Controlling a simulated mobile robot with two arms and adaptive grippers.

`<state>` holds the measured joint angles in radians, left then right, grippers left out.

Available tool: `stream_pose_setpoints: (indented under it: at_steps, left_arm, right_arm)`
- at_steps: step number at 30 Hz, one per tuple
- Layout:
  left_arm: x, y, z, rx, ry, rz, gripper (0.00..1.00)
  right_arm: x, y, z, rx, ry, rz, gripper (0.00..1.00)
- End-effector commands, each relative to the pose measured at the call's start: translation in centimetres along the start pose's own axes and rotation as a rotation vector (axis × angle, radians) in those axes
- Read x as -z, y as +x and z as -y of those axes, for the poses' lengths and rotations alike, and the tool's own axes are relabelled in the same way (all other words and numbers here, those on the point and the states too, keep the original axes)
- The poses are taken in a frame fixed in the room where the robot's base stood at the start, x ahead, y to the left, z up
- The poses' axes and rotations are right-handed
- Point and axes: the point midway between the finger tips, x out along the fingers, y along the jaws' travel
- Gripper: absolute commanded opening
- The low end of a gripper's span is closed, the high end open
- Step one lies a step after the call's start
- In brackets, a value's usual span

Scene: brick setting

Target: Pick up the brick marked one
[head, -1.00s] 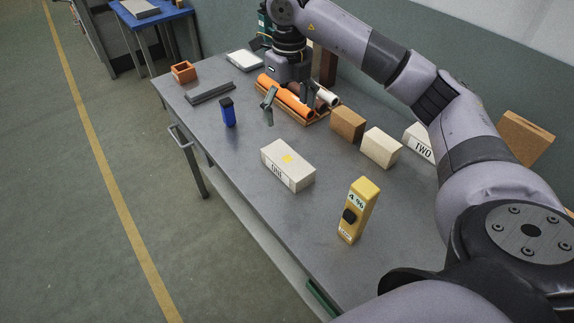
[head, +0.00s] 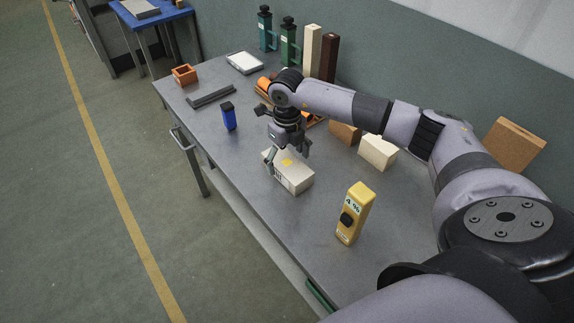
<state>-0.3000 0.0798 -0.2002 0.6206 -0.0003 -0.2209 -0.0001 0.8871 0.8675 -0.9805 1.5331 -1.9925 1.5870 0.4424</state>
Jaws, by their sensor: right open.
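The brick marked one (head: 297,179) is a pale block lying on the grey workbench, with a yellow mark on top. Its lettered front side is hard to read now and is partly covered by a finger. My right gripper (head: 288,156) is open above its far left end, pointing down. One finger shows in front of the brick's left end and the other behind it. I cannot tell how far down the fingers reach or whether they touch it. My left gripper is not in view.
A yellow tester box (head: 354,214) stands to the right, and a blue object (head: 229,116) to the left. A cream block (head: 378,151) and a brown block (head: 345,133) lie behind. Tall bottles (head: 288,45) and posts stand at the back.

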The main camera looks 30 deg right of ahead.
Motion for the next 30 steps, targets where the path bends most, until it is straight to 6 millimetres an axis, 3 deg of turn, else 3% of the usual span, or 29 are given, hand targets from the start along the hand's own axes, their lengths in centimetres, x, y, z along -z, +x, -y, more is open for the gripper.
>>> stream_pose_setpoints:
  at_steps: [4, 12, 30]
  left_arm:
    - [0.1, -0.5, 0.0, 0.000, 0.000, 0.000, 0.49]
    - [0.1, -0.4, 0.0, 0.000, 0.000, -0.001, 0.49]
    - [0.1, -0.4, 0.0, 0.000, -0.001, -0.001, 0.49]
  right_arm:
    - [0.0, 1.6, 0.0, 0.000, -0.001, -0.002, 0.82]
    - [0.0, 2.0, 0.0, 0.000, -0.001, 0.001, 0.82]
    - [0.0, 2.0, 0.0, 0.000, -0.001, 0.001, 0.42]
